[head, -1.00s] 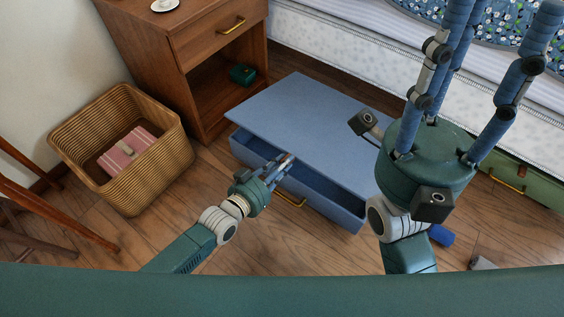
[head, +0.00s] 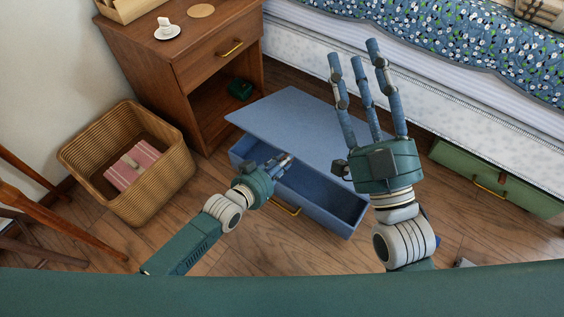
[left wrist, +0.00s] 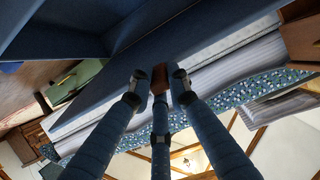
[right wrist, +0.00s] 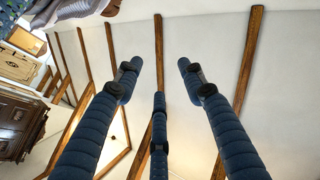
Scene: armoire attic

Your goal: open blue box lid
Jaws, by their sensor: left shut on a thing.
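The blue box (head: 335,212) stands on the floor with its front drawn side towards me and a brass handle (head: 287,207) low on it. Its blue lid (head: 290,110) is raised at the near edge, and part of the dark interior shows below it. My left gripper (head: 285,161) is shut on the lid's near edge; in the left wrist view a brown tab (left wrist: 160,78) shows between the fingertips (left wrist: 160,88). My right gripper (head: 354,60) is open and empty, fingers pointing up; it hides the box's right part. In the right wrist view its fingers (right wrist: 158,75) are spread before the ceiling.
A wicker basket (head: 180,180) with a pink striped item (head: 130,172) stands at the left. A wooden nightstand (head: 190,100) is behind it, and a bed (head: 430,85) runs along the back. A green drawer (head: 500,190) is under the bed. Wooden floor lies in front.

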